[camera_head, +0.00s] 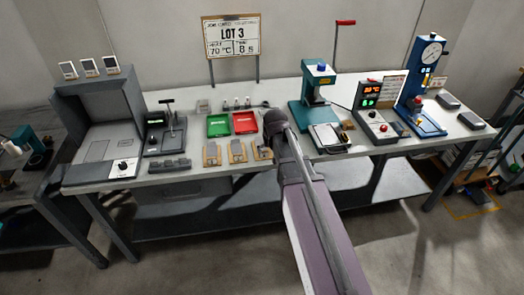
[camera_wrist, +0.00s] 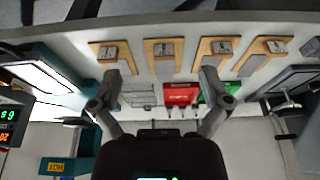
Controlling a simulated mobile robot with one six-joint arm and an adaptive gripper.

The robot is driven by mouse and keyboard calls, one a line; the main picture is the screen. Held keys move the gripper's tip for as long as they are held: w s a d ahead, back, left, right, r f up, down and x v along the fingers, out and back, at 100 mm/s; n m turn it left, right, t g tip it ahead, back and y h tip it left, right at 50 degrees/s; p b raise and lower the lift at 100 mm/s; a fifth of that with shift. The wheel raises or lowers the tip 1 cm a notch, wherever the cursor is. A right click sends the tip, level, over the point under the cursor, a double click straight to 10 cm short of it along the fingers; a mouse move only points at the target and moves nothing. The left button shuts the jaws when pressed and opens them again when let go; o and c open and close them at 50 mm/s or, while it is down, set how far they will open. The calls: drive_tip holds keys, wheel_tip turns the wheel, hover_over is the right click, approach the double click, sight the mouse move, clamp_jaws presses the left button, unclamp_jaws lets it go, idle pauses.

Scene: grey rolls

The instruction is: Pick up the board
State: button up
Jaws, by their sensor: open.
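Several small tan wooden holders, each with a little grey plate on it, stand in a row at the table's front edge; one shows at the left of the row in the head view (camera_head: 211,158). In the wrist view they run across the top, with one left of centre (camera_wrist: 150,61). I cannot tell which piece is the board. My gripper (camera_wrist: 160,82) is open and empty in the wrist view, its fingers spread below the middle holders in the picture. In the head view my arm covers the right end of the row and hides the fingers.
A green tray (camera_head: 218,126) and a red tray (camera_head: 244,123) lie behind the holders. A teal press (camera_head: 316,100) and a control box (camera_head: 376,113) stand right. A grey hooded station (camera_head: 100,115) stands left. A LOT 3 sign (camera_head: 231,37) rises behind.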

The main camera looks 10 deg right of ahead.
drive_tip(key=t, duration=0.1)
approach(264, 152)
wheel_tip(264, 152, up, 2)
drive_tip(key=shift+s+d, duration=0.3)
drive_tip(key=shift+s, duration=0.1)
drive_tip(key=b+x, duration=0.8)
drive_tip(key=shift+w+f, duration=0.1)
drive_tip(key=shift+f, duration=0.15)
drive_tip(key=shift+f, duration=0.15)
drive_tip(key=b+x, duration=0.3)
drive_tip(key=shift+a+f, duration=0.1)
drive_tip(key=shift+a, duration=0.2)
drive_tip(key=shift+b+x, duration=0.85)
drive_tip(key=shift+w, duration=0.1)
